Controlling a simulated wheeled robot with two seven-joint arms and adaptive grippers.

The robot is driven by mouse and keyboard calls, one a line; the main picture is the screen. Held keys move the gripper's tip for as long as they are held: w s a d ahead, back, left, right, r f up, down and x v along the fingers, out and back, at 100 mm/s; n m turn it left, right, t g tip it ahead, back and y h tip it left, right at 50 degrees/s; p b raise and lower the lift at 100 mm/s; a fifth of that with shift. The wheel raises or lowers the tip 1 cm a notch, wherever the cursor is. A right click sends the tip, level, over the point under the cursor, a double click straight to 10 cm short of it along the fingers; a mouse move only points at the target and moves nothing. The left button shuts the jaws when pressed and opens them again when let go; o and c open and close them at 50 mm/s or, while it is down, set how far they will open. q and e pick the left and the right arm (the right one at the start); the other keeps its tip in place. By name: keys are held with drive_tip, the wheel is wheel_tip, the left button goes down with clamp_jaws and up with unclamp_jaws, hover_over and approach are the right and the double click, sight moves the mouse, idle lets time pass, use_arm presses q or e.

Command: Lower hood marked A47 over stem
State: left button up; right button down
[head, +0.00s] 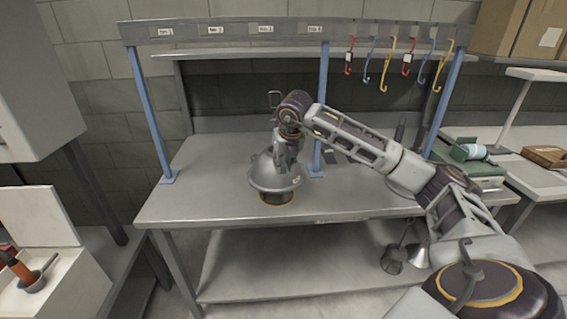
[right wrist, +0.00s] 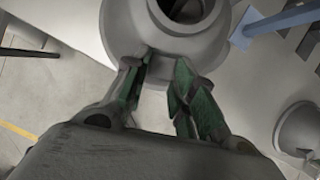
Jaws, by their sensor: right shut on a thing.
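A grey dome-shaped hood (head: 264,178) is over the front middle of the workbench, close above or on a dark round base with an orange rim (head: 277,198). I cannot tell whether they touch. My right gripper (head: 284,160) reaches down to the hood's top and is shut on it. In the right wrist view the green-padded fingers of the right gripper (right wrist: 160,68) close on the near edge of a grey round part of the hood (right wrist: 200,42) with a dark opening. No A47 mark is legible, and no stem shows. My left gripper is out of view.
A blue-posted rack with a labelled beam (head: 240,30) spans the bench, with several coloured hooks (head: 388,62) at its right. A blue post (head: 321,110) stands just right of the hood. Other grey hoods (head: 393,258) show below the bench edge. The bench's left part (head: 195,190) is clear.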

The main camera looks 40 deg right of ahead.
drive_tip(key=shift+f+b, duration=0.35)
drive_tip(key=shift+f, duration=0.15)
idle(0.8)
drive_tip(key=c, duration=1.1)
unclamp_jaws()
drive_tip(key=shift+r, duration=0.2)
drive_tip(key=shift+r+p, duration=1.6)
drive_tip(key=shift+r, duration=0.55)
drive_tip(key=shift+r, duration=0.15)
drive_tip(key=shift+s, duration=0.15)
drive_tip(key=s+a+r+b, duration=0.2)
drive_tip(key=s+a+b, duration=0.1)
drive_tip(key=s, duration=0.6)
drive_tip(key=shift+s+b, duration=0.2)
drive_tip(key=shift+b, duration=0.1)
idle(0.4)
